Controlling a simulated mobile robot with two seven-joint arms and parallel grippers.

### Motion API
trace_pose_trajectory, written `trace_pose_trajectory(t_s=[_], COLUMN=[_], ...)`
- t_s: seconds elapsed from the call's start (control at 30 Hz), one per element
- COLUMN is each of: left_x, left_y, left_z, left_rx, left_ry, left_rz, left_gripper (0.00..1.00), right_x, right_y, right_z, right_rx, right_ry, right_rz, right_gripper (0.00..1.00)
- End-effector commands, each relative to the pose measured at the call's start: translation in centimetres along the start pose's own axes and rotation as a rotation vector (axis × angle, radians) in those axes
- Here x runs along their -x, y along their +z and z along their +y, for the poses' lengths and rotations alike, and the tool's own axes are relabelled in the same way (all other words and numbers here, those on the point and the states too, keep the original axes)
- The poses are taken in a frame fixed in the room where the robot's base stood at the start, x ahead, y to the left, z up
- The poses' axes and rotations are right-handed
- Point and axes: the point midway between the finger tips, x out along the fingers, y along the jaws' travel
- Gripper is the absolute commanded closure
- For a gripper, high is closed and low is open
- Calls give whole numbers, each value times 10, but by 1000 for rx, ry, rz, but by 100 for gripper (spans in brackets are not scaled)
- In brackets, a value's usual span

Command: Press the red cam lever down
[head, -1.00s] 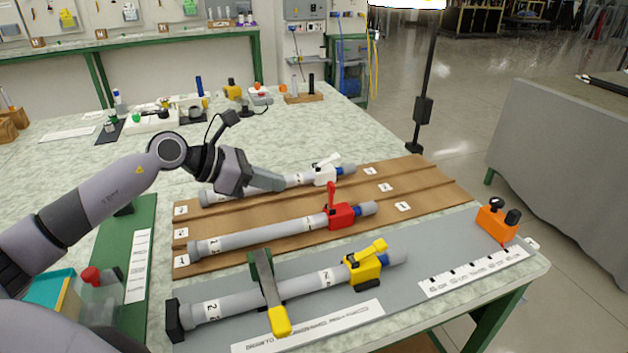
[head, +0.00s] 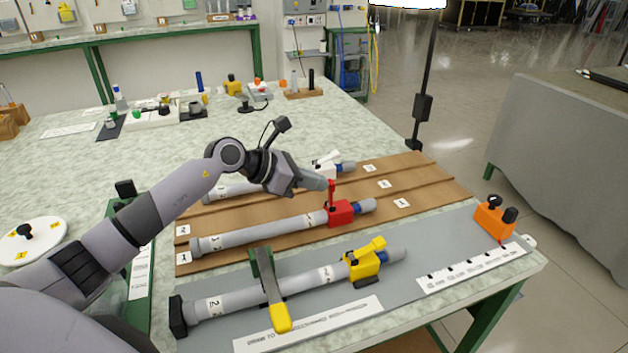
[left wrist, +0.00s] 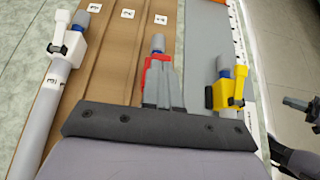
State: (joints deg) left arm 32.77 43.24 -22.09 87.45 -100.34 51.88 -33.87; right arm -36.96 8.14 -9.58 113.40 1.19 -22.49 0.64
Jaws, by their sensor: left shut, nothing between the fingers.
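The red cam lever (head: 331,193) stands upright on a red clamp block (head: 341,214) on the grey rod marked 1 (head: 262,233), in the wooden rack. My left gripper (head: 325,183) is shut and empty, its fingertips at the upper part of the lever. I cannot tell whether they touch. In the left wrist view, the shut fingers (left wrist: 163,90) lie over the red block (left wrist: 151,68) and hide most of it, and the lever cannot be made out there.
A rod with a white clamp (head: 322,170) lies behind, partly hidden by my left gripper. A rod with a yellow clamp (head: 362,262) lies in front on a grey mat (head: 420,245), under a yellow-tipped bar (head: 279,316). An orange block (head: 494,220) stands at the right.

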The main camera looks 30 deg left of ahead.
Motion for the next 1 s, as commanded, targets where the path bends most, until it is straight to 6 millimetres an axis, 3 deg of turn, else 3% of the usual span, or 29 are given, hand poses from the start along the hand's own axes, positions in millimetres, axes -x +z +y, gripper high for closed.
trace_pose_trajectory(t_s=[1.0], left_x=[-7], left_y=[14], left_z=[0], left_rx=[0], left_ry=[-2], left_rz=[162], left_gripper=[100], right_x=[18], right_y=[-15], right_z=[4], right_rx=[16], right_ry=[12], right_rz=[-2], right_gripper=[100])
